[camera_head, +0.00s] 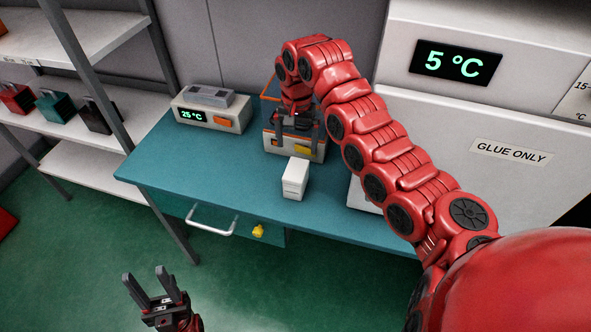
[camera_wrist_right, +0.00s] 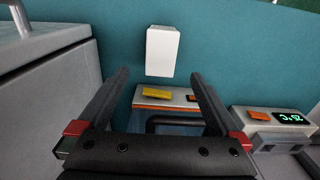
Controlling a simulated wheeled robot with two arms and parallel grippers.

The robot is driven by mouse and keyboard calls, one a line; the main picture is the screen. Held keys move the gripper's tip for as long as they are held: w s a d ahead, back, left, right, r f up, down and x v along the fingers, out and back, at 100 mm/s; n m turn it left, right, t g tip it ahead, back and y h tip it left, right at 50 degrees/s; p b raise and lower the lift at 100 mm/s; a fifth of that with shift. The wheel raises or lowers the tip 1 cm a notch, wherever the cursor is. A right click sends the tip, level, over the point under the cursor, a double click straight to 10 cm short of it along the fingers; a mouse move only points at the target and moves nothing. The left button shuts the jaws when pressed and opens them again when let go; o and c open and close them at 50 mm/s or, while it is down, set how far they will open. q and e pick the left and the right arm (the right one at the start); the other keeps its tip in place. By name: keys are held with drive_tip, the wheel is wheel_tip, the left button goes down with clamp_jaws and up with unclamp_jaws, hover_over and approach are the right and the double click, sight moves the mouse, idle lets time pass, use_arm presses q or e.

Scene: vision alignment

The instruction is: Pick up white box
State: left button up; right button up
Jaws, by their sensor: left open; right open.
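The white box (camera_head: 295,179) stands upright on the teal table (camera_head: 221,185), in front of the grey and orange device. In the right wrist view the white box (camera_wrist_right: 162,51) lies beyond my fingertips, roughly centred between them and apart from them. My right gripper (camera_head: 296,145) is open and empty, over the grey and orange device and behind the box. Its two fingers also show in the right wrist view (camera_wrist_right: 158,76). My left gripper (camera_head: 151,284) is open and empty, low at the left over the green floor.
The grey and orange device (camera_head: 311,149) sits under my right gripper. A device reading 25 °C (camera_head: 211,108) stands to its left. A large cabinet marked GLUE ONLY (camera_head: 450,130) borders the table at right. Shelves (camera_head: 80,145) with small boxes stand at left. The table around the box is clear.

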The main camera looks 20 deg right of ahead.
sight(297, 171)
wheel_tip(297, 171, down, 12)
drive_tip(key=shift+s+r, duration=0.1)
drive_tip(key=shift+f+p, duration=0.4)
drive_tip(key=shift+p, duration=0.15)
drive_tip(key=f+p, duration=0.1)
drive_tip(key=f, duration=0.2)
drive_tip(key=shift+w+f+p, duration=0.3)
drive_tip(key=shift+w+p, duration=0.05)
drive_tip(key=shift+p, duration=0.05)
drive_tip(key=shift+f, duration=0.45)
drive_tip(key=c, duration=1.4)
drive_tip(key=shift+c, duration=0.2)
drive_tip(key=shift+r, duration=0.15)
